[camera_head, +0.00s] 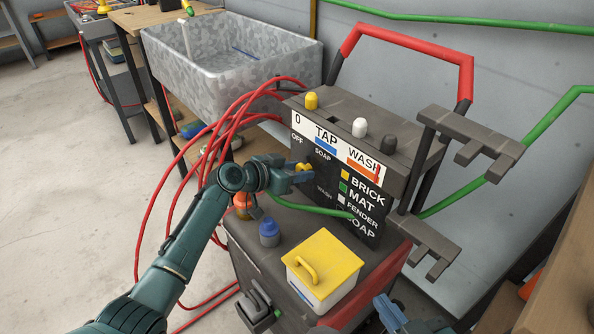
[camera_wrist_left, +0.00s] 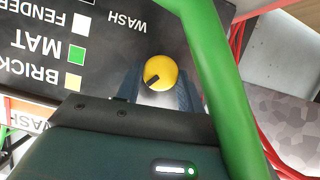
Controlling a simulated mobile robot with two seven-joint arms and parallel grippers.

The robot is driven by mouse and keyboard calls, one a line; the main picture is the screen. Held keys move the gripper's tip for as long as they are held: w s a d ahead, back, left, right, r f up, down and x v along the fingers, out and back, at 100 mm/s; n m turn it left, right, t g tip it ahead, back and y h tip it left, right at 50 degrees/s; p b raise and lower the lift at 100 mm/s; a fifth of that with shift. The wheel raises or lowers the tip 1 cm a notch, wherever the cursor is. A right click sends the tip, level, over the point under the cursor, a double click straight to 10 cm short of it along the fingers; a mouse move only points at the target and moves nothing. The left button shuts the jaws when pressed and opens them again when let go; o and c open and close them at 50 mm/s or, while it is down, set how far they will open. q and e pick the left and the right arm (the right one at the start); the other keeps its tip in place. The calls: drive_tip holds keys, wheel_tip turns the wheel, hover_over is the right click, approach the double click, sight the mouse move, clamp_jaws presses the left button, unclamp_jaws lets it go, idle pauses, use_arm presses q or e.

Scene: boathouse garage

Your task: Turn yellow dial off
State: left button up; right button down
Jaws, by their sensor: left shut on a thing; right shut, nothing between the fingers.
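The yellow dial (camera_head: 303,166) sits on the dark front panel (camera_head: 316,172) of the washer, amid the words OFF, SOAP and WASH. In the left wrist view the dial (camera_wrist_left: 162,71) is round, with a short black mark pointing to the lower left. My left gripper (camera_head: 296,171) is shut on the dial, with one blue-grey finger on either side of it; its fingers also show in the wrist view (camera_wrist_left: 160,92). The fingers partly hide the dial in the head view. My right gripper (camera_head: 391,313) is shut and empty at the bottom right, away from the panel.
Yellow (camera_head: 311,101), white (camera_head: 360,127) and black knobs stand on top of the panel. A green hose (camera_head: 312,210) crosses below the dial. A yellow-lidded box (camera_head: 323,262) and a blue-capped bottle (camera_head: 269,234) stand on the ledge. Red hoses loop at left.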

use_arm(q)
drive_tip(key=o, duration=1)
drive_tip(key=shift+c, duration=0.2)
use_arm(e)
drive_tip(key=shift+d, duration=0.1)
use_arm(q)
drive_tip(key=shift+r, duration=0.1)
drive_tip(key=shift+s+a+r, duration=0.15)
drive_tip(key=shift+s+a, duration=0.1)
drive_tip(key=shift+a, duration=0.05)
drive_tip(key=p+v, duration=0.2)
drive_tip(key=v, duration=1)
use_arm(e)
drive_tip(key=r, duration=0.1)
drive_tip(key=d+r+m, duration=0.1)
drive_tip(key=r, duration=0.1)
drive_tip(key=shift+s+t, duration=0.2)
drive_tip(key=shift+t, duration=0.1)
use_arm(q)
drive_tip(key=shift+s, duration=0.15)
